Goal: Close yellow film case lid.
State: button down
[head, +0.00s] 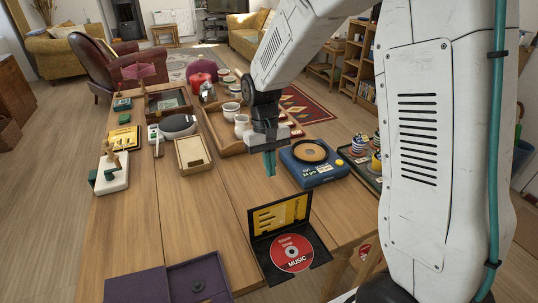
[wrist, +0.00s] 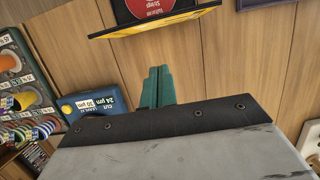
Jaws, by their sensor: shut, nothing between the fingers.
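An open case (head: 291,252) stands near the table's front edge, with a red MUSIC disc (head: 292,253) in its black base. Its lid (head: 279,214), black-edged with a yellow sheet inside, stands raised at the base's far side. In the wrist view the lid's yellow edge (wrist: 155,22) runs along the top, with part of the red disc beyond it. My gripper (head: 270,165) is shut and empty, with teal fingers pointing down, above the table beyond the lid and apart from it. The fingers also show in the wrist view (wrist: 157,85).
A blue box with a round top (head: 314,163) stands right of my gripper. A purple open case (head: 170,284) lies at the front left. A wooden tray (head: 228,147) with white mugs is behind. Another yellow item (head: 124,139) lies far left. Bare table (head: 205,215) lies left of the open case.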

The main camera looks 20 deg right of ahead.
jog(key=s+f, duration=0.3)
jog(key=s, duration=0.2)
jog(key=shift+f, duration=0.3)
